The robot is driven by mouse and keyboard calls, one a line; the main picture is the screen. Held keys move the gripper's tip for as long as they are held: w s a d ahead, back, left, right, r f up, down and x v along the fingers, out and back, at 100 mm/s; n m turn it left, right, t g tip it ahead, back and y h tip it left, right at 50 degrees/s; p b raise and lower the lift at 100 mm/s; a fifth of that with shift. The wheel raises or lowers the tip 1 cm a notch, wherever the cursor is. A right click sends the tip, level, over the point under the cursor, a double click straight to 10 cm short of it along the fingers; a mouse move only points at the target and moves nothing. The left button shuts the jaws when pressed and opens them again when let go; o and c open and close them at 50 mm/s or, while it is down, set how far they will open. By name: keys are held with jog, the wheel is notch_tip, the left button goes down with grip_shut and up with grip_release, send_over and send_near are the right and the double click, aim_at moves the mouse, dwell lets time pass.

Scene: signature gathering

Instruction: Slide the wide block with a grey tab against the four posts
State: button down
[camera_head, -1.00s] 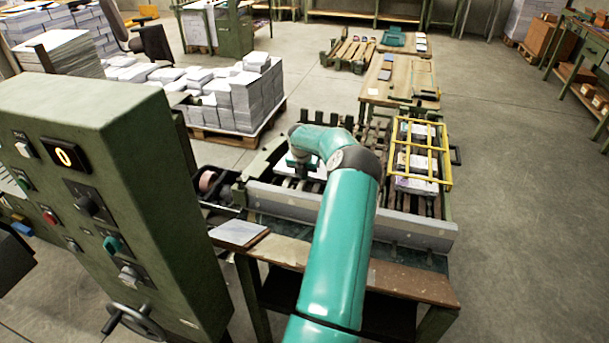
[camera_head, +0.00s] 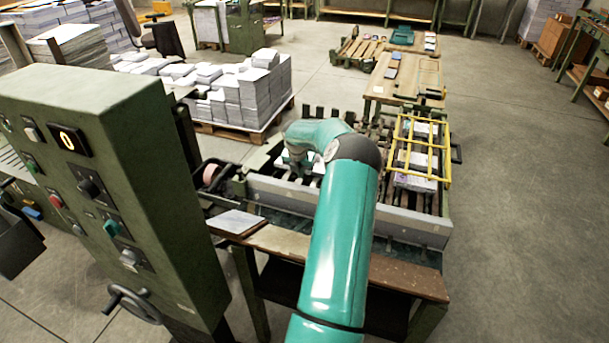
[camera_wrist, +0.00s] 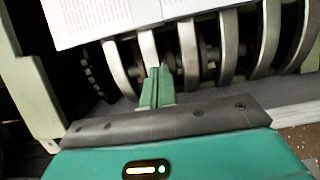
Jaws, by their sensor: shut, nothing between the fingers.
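My gripper (camera_wrist: 158,84) is shut and empty in the wrist view, its two green fingertips together over the grey curved bars of the machine bed. A white block of printed pages (camera_wrist: 100,14) lies just beyond the fingertips at upper left, apart from them; its grey tab is not visible. In the head view a white block (camera_head: 318,168) shows partly beside my wrist, mostly hidden by my arm. Several dark upright posts (camera_head: 320,113) stand in a row along the bed's far edge, beyond the block.
A long grey rail (camera_head: 400,222) runs along the bed's near side. A yellow frame (camera_head: 419,147) stands over printed stacks at the right. A green control cabinet (camera_head: 120,190) fills the left foreground. A wooden bench (camera_head: 280,240) lies in front. Open floor is at the right.

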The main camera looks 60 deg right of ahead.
jog(key=v, duration=0.8)
jog(key=shift+w+r, duration=0.15)
jog(key=shift+w, duration=0.15)
jog(key=shift+a, duration=0.15)
